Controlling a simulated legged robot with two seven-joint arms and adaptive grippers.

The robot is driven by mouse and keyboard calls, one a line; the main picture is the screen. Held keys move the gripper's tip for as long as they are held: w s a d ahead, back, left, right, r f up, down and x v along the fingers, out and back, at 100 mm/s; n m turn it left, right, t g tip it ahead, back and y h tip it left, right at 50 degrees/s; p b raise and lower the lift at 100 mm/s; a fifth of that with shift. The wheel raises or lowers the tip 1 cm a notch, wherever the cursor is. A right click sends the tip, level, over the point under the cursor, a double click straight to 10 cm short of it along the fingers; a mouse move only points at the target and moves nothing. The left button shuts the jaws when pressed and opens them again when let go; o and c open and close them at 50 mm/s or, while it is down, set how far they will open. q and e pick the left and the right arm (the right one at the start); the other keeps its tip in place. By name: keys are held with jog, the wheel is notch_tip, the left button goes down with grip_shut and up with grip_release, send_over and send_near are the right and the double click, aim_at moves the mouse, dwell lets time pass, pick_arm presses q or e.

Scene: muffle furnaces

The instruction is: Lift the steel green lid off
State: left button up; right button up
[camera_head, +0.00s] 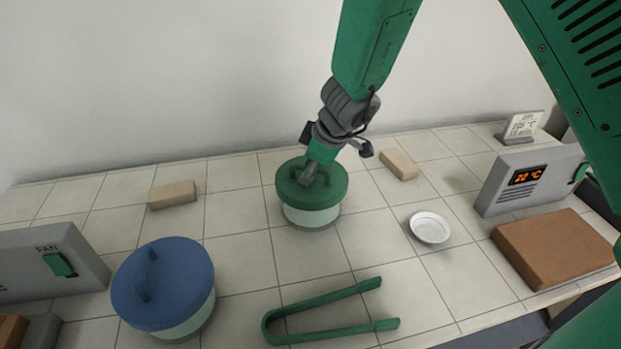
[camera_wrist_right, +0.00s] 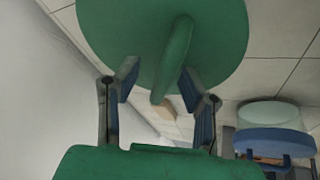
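The green lid (camera_head: 322,196) with a raised bar handle sits flat on a whitish round pot (camera_head: 312,217) at the middle of the tiled bench. In the right wrist view the lid (camera_wrist_right: 110,35) fills the top, and its handle (camera_wrist_right: 174,55) points in between my fingers. My right gripper (camera_head: 309,175) is over the lid at the handle. In the wrist view its two fingers (camera_wrist_right: 160,82) stand apart on either side of the handle, with gaps showing, and hold nothing. My left gripper is not in view.
A blue-lidded pot (camera_head: 175,285) stands front left, green tongs (camera_head: 325,308) lie in front, and a small white dish (camera_head: 429,228) is to the right. Tan bricks (camera_head: 172,194) lie behind. A grey display unit (camera_head: 515,183) and brown block (camera_head: 553,248) stand right; a fan switch box (camera_head: 45,265) stands left.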

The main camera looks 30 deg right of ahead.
jog(key=shift+s+r, duration=0.1)
jog(key=shift+c, duration=1.3)
grip_shut()
notch_tip(320, 180, up, 10)
jog(key=p, duration=0.3)
jog(key=shift+r, duration=0.1)
jog(key=shift+r+p, duration=1.4)
jog(key=shift+r, duration=0.5)
